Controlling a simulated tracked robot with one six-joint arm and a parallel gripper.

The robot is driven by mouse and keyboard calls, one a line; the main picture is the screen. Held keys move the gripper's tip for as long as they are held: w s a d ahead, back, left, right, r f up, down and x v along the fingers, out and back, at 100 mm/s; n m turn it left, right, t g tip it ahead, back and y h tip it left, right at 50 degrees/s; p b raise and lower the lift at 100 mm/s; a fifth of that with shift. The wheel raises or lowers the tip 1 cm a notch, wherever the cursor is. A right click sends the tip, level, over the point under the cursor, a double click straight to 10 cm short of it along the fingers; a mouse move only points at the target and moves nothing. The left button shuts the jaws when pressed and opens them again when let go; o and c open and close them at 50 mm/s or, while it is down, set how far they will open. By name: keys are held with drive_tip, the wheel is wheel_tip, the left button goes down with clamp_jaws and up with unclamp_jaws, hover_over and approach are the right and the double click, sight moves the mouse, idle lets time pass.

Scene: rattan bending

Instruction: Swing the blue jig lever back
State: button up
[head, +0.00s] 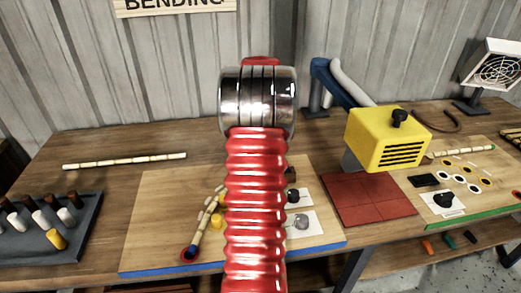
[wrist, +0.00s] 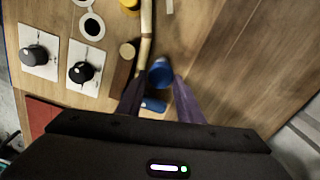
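A blue round knob (wrist: 160,73), which looks like the jig lever's handle, stands just ahead of my fingertips in the wrist view. My gripper (wrist: 157,88) has its two purple fingers apart, one on each side below the knob; I cannot tell whether they touch it. A smaller blue piece (wrist: 153,105) shows between the fingers. A pale jointed rattan cane (wrist: 146,35) runs up from beside the knob, next to a brown wooden peg (wrist: 122,72). In the head view the blue-edged jig board (head: 150,220) shows, but my red arm hides my gripper and part of the board.
Two dials on white plates (wrist: 39,56) sit left of the cane. In the head view, a dark rack of pegs (head: 75,235) is at left, a loose cane (head: 125,161) behind, and a red mat (head: 370,200) and yellow box (head: 385,137) at right. Bare wood lies between rack and board.

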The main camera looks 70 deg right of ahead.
drive_tip(key=o, duration=0.4)
drive_tip(key=shift+a, duration=0.1)
drive_tip(key=shift+c, duration=0.2)
wheel_tip(320, 180, up, 14)
drive_tip(key=shift+f, duration=0.15)
drive_tip(key=shift+w, duration=0.1)
idle(0.9)
